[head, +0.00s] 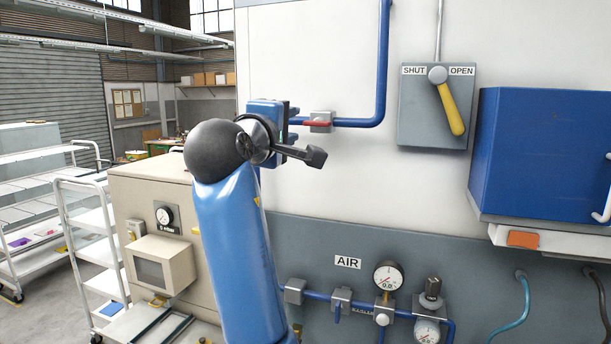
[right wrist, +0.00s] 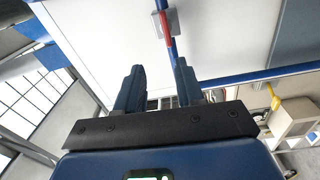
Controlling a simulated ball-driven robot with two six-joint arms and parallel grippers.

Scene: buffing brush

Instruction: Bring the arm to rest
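My right arm (head: 235,250) rises blue from the bottom of the head view, with a dark ball-shaped joint near its top. My right gripper (head: 290,122) is raised in front of the white wall panel, just left of a small valve with a red handle (head: 317,124). In the right wrist view the two dark blue fingers (right wrist: 158,82) stand apart with nothing between them. The red handle (right wrist: 167,28) shows beyond the fingertips, apart from them. My left gripper is in neither view.
A yellow lever (head: 451,110) on a SHUT/OPEN plate points down and right, on the OPEN side. A blue box (head: 545,145) juts out at right. Below are the AIR gauges (head: 388,278) and piping. A beige cabinet (head: 150,205) and white carts (head: 85,245) stand left.

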